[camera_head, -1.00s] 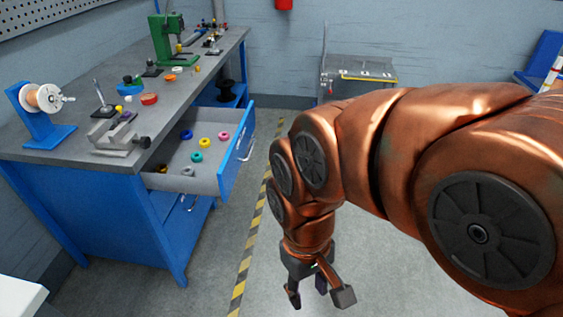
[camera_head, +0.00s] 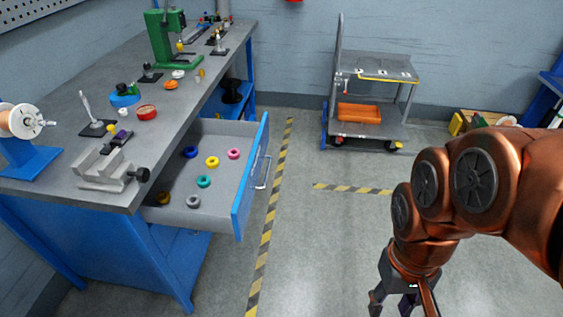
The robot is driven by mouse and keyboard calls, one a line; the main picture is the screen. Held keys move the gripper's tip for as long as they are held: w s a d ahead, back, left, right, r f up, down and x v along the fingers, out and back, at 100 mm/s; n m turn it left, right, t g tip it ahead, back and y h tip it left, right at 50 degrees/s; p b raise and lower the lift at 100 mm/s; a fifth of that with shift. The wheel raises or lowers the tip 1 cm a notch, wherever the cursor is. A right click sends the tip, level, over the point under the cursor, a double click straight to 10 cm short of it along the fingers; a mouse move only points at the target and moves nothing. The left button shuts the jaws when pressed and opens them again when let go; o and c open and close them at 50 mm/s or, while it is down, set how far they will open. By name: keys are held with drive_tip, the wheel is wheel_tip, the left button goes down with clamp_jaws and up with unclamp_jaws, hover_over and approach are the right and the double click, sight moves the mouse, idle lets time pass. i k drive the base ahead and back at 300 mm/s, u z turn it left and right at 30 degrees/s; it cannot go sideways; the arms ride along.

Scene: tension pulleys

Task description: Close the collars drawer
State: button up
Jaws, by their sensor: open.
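The collars drawer (camera_head: 222,217) is pulled well out of the blue workbench, on its right side. It has a grey tray, a blue front (camera_head: 251,178) and a metal handle (camera_head: 262,172). Several coloured ring collars lie in it, among them a pink one (camera_head: 233,153), a teal one (camera_head: 203,181) and a blue one (camera_head: 191,152). My gripper (camera_head: 398,305) hangs at the lower right, pointing down, open and empty. It is well to the right of the drawer front and apart from it. Its fingertips are partly cut off by the lower frame edge.
The grey benchtop (camera_head: 150,125) holds a vise (camera_head: 105,170), a spool on a blue stand (camera_head: 22,125) and a green press (camera_head: 170,40). The floor between drawer and gripper is clear.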

sight(224, 206)
drive_tip(key=z, duration=0.15)
drive_tip(key=i, duration=0.6)
drive_tip(key=u, duration=0.65)
drive_tip(key=i, duration=0.6)
drive_tip(key=u, duration=0.7)
drive_tip(key=k, duration=1.2)
drive_tip(key=u, duration=0.75)
drive_tip(key=i, duration=1.35)
drive_tip(key=z, duration=0.85)
